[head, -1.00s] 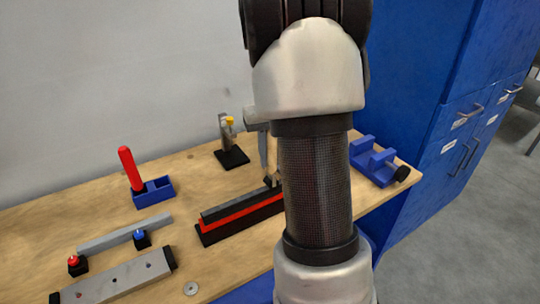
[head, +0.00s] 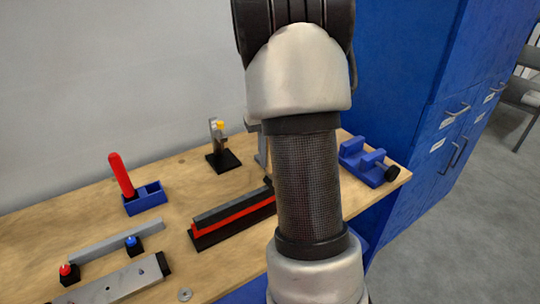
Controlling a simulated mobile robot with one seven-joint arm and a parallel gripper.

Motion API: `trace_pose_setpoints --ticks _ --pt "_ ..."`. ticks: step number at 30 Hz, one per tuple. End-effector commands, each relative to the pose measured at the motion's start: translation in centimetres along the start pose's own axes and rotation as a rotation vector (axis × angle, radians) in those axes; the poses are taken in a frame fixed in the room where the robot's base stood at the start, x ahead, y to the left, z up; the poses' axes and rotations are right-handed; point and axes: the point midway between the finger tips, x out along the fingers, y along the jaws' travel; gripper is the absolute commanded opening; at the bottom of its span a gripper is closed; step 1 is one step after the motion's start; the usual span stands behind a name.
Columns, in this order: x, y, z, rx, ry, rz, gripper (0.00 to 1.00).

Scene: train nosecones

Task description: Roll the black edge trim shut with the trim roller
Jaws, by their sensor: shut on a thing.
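The black edge trim (head: 232,207) lies along the top of a long red strip on a black base, in the middle of the bench. Its right end is hidden behind my arm. My gripper (head: 262,152) shows only as a grey sliver left of my arm, above the trim's right end. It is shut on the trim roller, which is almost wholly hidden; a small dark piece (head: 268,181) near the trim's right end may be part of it. I cannot tell whether the roller touches the trim.
On the wooden bench (head: 185,178) stand a red-handled tool in a blue holder (head: 145,198), a black-based stand (head: 222,160), a grey bar (head: 115,242), red and blue knobs, a grey plate (head: 110,288) and a blue fixture (head: 366,164). Blue cabinets (head: 425,90) flank the right.

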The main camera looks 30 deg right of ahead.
Motion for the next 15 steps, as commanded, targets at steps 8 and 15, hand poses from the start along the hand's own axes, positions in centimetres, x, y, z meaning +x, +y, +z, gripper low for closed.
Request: trace_pose_setpoints --ticks 8,15 --pt "-1.2 0.0 0.0 0.000 0.000 0.000 0.01" --pt "-3.0 0.0 0.0 0.000 0.000 0.000 0.01"
